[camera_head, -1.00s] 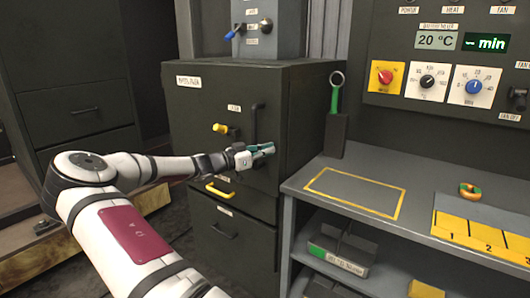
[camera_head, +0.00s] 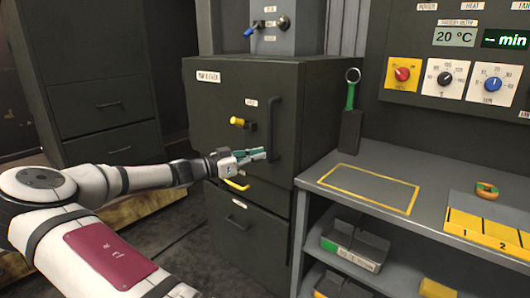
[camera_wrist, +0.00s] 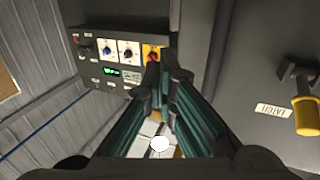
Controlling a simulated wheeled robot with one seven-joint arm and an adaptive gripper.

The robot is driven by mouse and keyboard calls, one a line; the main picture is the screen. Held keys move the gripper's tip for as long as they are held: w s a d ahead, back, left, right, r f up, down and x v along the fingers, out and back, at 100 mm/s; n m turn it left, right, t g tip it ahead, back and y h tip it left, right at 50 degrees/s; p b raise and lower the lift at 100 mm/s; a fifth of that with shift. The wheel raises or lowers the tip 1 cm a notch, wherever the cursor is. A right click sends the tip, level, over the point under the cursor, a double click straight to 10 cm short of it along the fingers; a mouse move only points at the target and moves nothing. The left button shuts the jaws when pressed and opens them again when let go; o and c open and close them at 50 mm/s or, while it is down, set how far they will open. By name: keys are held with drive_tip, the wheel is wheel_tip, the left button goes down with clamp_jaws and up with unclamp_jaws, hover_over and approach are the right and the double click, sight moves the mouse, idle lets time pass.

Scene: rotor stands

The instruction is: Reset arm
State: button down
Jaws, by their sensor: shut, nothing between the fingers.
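My arm stretches from the left of the head view toward the dark cabinet. My gripper (camera_head: 262,154) is shut and empty in front of the cabinet's upper door. Its tips appear beside the lower end of the dark vertical handle (camera_head: 273,128); I cannot tell whether they touch it. In the wrist view the teal fingers (camera_wrist: 163,88) come together at their tips. The yellow latch knob (camera_head: 238,122) sticks out of the door above the gripper. The latch also shows at the right of the wrist view (camera_wrist: 308,115).
A shelf bench (camera_head: 330,172) stands right of the cabinet, with a yellow-outlined area, a numbered yellow block (camera_head: 485,228) and an orange-green ring (camera_head: 487,190). A green-handled tool (camera_head: 350,95) stands at its back. A control panel (camera_head: 450,75) is above. A yellow lower handle (camera_head: 237,185) is below my gripper.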

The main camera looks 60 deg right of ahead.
drive_tip(key=shift+a, duration=0.3)
